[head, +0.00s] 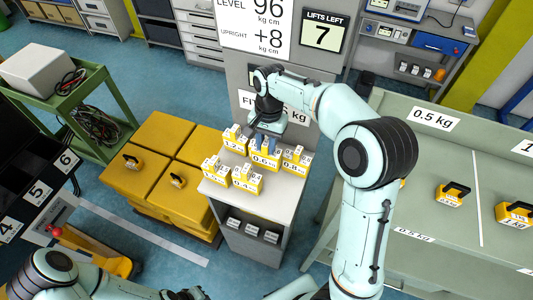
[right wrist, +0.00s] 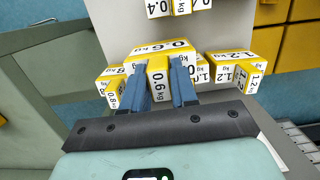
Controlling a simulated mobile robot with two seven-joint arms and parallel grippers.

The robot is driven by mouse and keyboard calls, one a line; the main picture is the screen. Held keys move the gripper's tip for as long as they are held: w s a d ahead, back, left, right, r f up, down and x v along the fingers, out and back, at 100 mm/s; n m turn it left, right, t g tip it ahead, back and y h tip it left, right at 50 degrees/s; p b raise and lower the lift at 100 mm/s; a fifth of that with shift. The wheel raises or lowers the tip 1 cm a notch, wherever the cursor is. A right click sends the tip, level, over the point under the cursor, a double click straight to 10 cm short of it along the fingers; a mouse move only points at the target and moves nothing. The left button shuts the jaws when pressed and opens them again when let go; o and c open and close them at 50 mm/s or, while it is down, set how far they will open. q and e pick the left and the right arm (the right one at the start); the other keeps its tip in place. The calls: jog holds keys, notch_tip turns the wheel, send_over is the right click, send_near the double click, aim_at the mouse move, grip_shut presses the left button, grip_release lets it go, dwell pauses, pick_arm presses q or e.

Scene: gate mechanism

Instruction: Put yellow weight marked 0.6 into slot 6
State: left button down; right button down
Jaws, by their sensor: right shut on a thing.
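The yellow weight marked 0.6 (head: 264,162) is on the small grey cabinet, among other yellow weights. My right gripper (head: 266,140) comes down on it from above and is shut on it. In the right wrist view the 0.6 kg label (right wrist: 158,88) shows between the two blue fingers (right wrist: 183,85). I cannot tell whether the weight still touches the cabinet top. The label of slot 6 (head: 67,159) is on a black rack at the far left, beyond the labels 5 and 4. My left arm shows at the bottom left, but its gripper is not clearly visible.
Weights marked 1.2 (head: 233,143), 0.8 (head: 295,160) and 0.4 (head: 246,184) stand close around the held one. A green trolley (head: 88,90) stands behind.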

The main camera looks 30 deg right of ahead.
aim_at(267, 154)
pick_arm(q)
jog(key=shift+s+f, duration=0.35)
jog(key=shift+s, duration=0.05)
pick_arm(e)
notch_tip(267, 154, down, 5)
jog(key=shift+f+b, duration=0.2)
jog(key=shift+b, duration=0.1)
pick_arm(q)
jog(key=shift+f, duration=0.1)
pick_arm(e)
jog(key=c, duration=0.9)
grip_release()
jog(key=shift+s, duration=0.1)
